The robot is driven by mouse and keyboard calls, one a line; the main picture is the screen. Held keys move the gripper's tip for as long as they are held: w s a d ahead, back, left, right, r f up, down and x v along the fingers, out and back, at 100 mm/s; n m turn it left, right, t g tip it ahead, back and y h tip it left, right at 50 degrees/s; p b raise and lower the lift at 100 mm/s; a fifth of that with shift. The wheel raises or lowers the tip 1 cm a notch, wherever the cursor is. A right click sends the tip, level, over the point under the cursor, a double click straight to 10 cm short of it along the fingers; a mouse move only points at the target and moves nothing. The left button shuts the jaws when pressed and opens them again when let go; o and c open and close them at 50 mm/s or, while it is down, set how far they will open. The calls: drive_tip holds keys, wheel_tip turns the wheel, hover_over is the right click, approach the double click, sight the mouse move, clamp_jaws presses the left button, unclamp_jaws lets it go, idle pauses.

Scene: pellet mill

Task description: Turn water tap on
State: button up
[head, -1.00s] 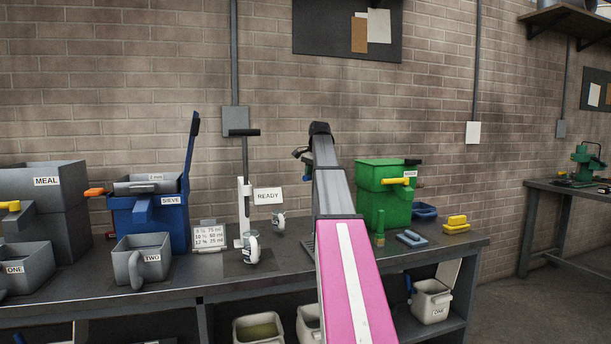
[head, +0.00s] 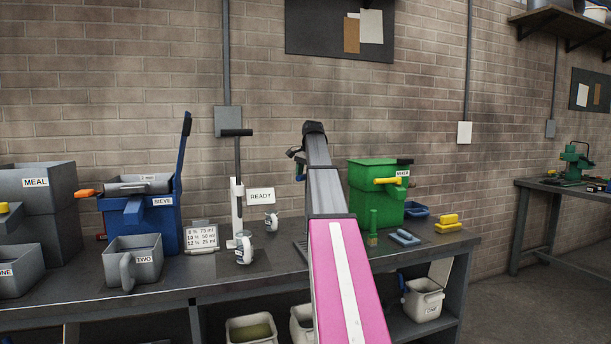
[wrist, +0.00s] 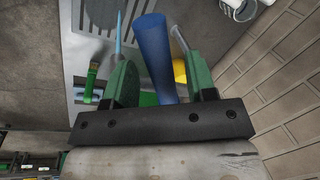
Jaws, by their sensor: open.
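In the wrist view a long blue handle-like piece (wrist: 155,55), which appears to be the tap's lever, lies between the two green fingers of my gripper (wrist: 161,65). The fingers are open on either side of it, with a gap showing to the right finger; I cannot tell whether either touches it. In the head view my gripper (head: 297,160) is small and dark, in front of the brick wall. A bit of blue (head: 300,172) shows just beneath it. The tap's body and spout are hidden behind my arm.
A slotted grey drain plate (wrist: 103,14) shows in the wrist view. On the bench (head: 225,285) stand a green mixer box (head: 375,205), a READY sign (head: 261,196), white mugs (head: 244,248), a blue sieve box (head: 150,228) and a brush (head: 373,228).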

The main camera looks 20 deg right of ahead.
wheel_tip(320, 180, up, 10)
drive_tip(key=s+d, duration=0.1)
drive_tip(key=shift+s+r, duration=0.2)
drive_tip(key=shift+s, duration=0.15)
idle(1.0)
